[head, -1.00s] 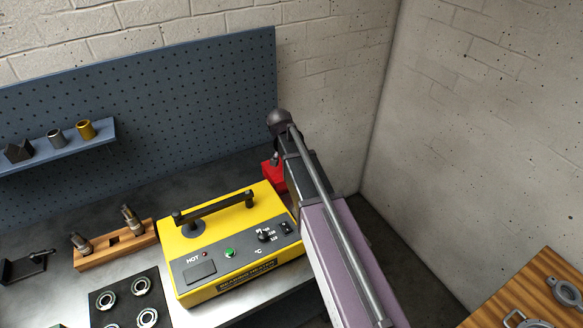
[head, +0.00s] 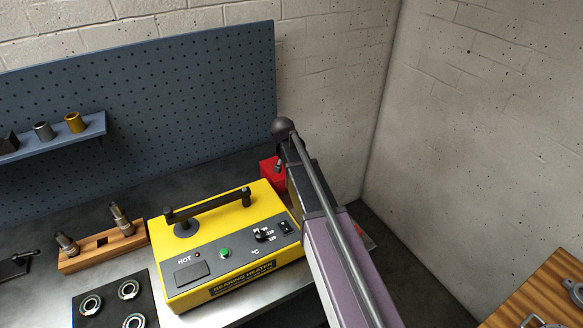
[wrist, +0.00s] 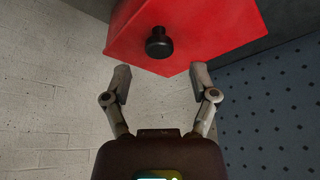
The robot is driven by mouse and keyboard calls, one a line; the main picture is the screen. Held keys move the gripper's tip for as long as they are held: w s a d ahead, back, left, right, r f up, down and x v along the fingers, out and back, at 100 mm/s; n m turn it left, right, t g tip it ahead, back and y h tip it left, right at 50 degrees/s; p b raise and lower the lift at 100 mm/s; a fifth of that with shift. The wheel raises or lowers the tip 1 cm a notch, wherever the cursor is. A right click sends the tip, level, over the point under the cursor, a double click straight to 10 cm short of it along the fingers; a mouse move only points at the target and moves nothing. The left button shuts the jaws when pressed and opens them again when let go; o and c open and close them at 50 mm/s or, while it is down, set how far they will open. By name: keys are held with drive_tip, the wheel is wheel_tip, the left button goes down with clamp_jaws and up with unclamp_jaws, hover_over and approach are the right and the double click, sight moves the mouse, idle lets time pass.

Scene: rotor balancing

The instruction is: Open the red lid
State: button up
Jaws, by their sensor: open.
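The red lid (wrist: 205,25) is part of a red box-like body at the top of the wrist view, with a round black knob (wrist: 159,43) on its face. In the head view the red body (head: 268,171) shows only partly, behind the yellow heater and beside my arm, which hides the rest. My gripper (wrist: 160,78) is open and empty in the wrist view. Its two fingers are spread on either side of the knob, with the tips just short of the red edge; contact cannot be told. The gripper is hidden in the head view.
A yellow bearing heater (head: 220,245) with a black handle stands just in front of the red body. A wooden block (head: 103,248) with fittings and a dark mat (head: 113,300) with bearings lie left. A blue pegboard (head: 190,90) rises behind. A wooden table (head: 545,290) is at right.

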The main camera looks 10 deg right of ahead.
drive_tip(key=shift+b+x, duration=1.15)
drive_tip(key=shift+x, duration=0.4)
clamp_jaws()
drive_tip(key=shift+d, duration=0.15)
